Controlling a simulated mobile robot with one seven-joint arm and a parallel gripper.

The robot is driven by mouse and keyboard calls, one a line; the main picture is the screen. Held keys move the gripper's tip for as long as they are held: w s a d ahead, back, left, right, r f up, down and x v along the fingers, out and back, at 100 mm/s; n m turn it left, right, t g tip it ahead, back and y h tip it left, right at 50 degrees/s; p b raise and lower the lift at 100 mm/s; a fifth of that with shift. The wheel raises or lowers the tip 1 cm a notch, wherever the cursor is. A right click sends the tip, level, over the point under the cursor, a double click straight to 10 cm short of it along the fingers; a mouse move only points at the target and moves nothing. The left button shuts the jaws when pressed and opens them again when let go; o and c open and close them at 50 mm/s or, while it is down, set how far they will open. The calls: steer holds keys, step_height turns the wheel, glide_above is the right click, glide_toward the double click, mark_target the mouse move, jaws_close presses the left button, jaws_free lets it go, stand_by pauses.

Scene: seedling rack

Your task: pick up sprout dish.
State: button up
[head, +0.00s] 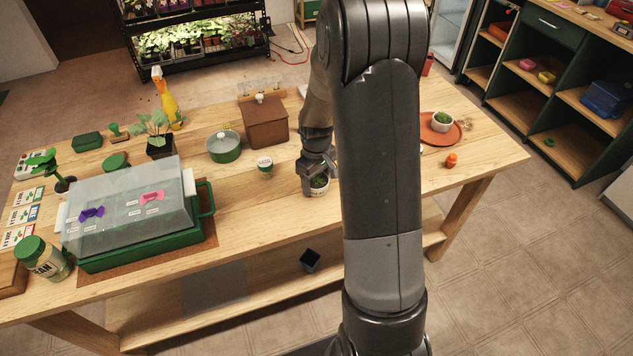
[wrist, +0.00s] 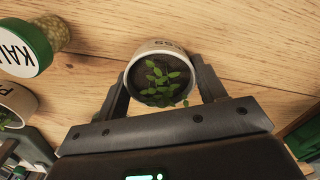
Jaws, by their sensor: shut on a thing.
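The sprout dish (wrist: 160,76) is a small white round pot with dark soil, green seedlings and partly hidden dark lettering. In the wrist view it sits between the two fingers of my gripper (wrist: 163,88), one against each side.
A green-lidded jar (wrist: 25,46) and another white pot (wrist: 14,104) stand close by in the wrist view. A clear-covered green tray (head: 130,258) fills the left front of the table. An orange saucer (head: 428,136) with a potted plant is at the right. My arm hides the middle right.

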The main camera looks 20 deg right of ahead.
steer(key=shift+r, duration=0.45)
steer(key=r, duration=0.3)
steer(key=shift+s+d+r, duration=0.1)
steer(key=shift+d+r, duration=0.15)
steer(key=shift+r, duration=0.1)
steer(key=s+d+r, duration=0.6)
steer(key=s+d, duration=0.1)
steer(key=d, duration=0.2)
steer(key=d+r+m, duration=0.2)
steer(key=d+m, duration=1.2)
steer(key=d, duration=2.5)
glide_above(441, 143)
step_height(441, 143, down, 7)
steer(key=shift+d, duration=0.15)
steer(key=shift+w+f, duration=0.1)
steer(key=shift+f, duration=1.9)
steer(key=shift+f, duration=0.2)
